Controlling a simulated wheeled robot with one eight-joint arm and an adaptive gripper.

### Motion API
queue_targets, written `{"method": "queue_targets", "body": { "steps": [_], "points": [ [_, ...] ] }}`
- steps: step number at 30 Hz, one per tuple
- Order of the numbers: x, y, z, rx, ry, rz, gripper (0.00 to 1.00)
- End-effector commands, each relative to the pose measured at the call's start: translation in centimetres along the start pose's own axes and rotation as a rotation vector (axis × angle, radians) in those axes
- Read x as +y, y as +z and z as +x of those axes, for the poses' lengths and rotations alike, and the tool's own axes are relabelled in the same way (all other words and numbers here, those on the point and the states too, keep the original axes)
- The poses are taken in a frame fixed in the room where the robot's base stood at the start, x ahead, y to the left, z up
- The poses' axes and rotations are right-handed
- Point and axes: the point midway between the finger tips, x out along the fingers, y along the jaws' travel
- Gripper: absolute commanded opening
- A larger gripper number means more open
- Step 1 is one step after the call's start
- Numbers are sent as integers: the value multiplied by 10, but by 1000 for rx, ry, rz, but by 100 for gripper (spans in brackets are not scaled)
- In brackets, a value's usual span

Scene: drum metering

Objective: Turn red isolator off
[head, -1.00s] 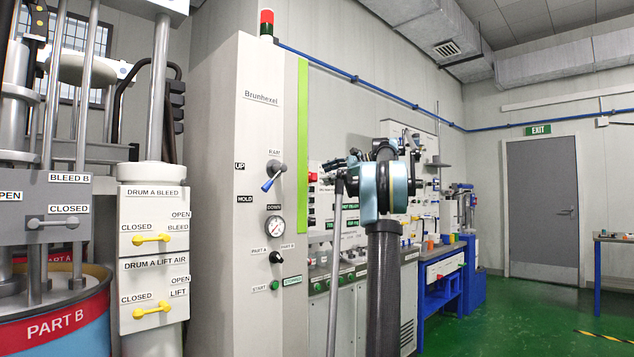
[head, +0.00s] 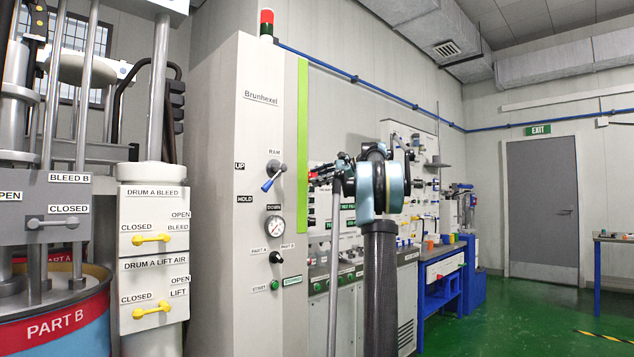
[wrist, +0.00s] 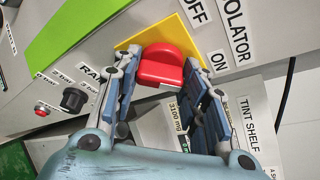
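The red isolator knob (wrist: 163,66) sits on a yellow plate (wrist: 190,42) in the wrist view. The OFF label (wrist: 195,12) is above the plate's upper right edge and the ON label (wrist: 218,61) is lower down on the right. I cannot tell clearly which label the knob points to. My gripper (wrist: 162,72) has its fingers apart, one on each side of the knob. Whether the pads touch it is unclear. In the head view my arm hides most of the gripper, and I cannot make out the isolator there.
In the wrist view a black knob (wrist: 73,99) and a small red button (wrist: 42,110) lie left of the gripper, and a TINT SHELF label (wrist: 250,123) to the right. In the head view the tall Brunhexel cabinet (head: 262,130) stands left of my arm.

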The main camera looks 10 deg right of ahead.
Motion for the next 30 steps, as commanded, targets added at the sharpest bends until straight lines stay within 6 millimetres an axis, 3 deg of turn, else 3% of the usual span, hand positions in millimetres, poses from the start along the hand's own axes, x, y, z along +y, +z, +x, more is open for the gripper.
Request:
{"method": "queue_targets", "body": {
  "steps": [14,30],
  "points": [
    [2,0,0,0,-36,-93,16],
    [6,-1,1,-2,-215,-531,16]
  ]
}}
